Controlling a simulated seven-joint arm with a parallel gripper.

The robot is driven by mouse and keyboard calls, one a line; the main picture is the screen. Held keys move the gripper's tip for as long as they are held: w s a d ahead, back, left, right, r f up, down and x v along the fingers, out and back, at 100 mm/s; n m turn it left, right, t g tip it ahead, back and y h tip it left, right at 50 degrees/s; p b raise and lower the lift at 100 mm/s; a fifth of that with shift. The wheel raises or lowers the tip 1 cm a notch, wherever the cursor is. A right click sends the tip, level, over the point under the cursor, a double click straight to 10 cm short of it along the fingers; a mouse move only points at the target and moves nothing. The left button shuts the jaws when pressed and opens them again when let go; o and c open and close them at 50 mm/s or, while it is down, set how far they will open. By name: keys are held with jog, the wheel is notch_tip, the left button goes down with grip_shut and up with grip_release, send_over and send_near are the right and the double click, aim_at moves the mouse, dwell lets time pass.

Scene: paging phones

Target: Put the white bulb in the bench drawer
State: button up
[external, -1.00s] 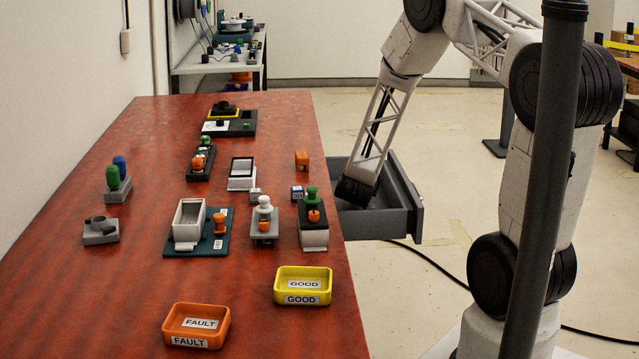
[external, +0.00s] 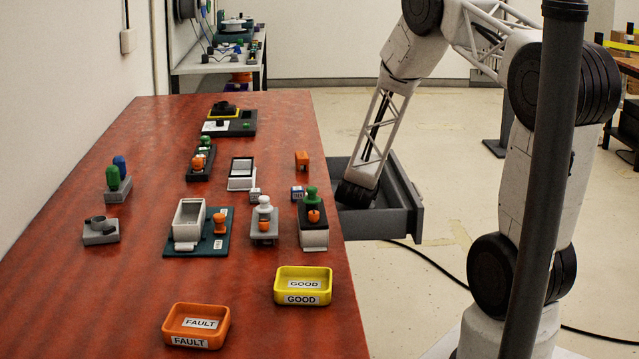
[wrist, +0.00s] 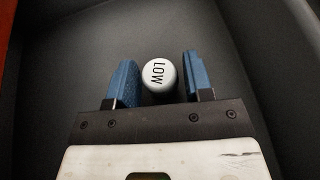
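A white round-topped bulb marked LOW (wrist: 158,73) is between the two blue fingers of my gripper (wrist: 157,62) in the wrist view. A narrow gap shows between each finger and the bulb, so the gripper looks open around it. The grey bench drawer (external: 413,200) is pulled out at the bench's right side in the external view. My gripper reaches down into it, and its fingers and the bulb are hidden there. The dark drawer floor (wrist: 70,50) lies under the bulb in the wrist view; whether the bulb touches it is unclear.
The red bench (external: 120,270) carries several small fixtures, including one with a white knob (external: 264,204). A yellow GOOD tray (external: 303,272) and an orange FAULT tray (external: 225,328) stand at the front. The drawer walls stand close around my gripper.

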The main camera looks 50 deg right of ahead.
jog(key=shift+o, duration=0.7)
jog(key=shift+r, duration=0.1)
jog(key=shift+a+r, duration=0.1)
jog(key=shift+r, duration=0.5)
jog(key=shift+v, duration=5.9)
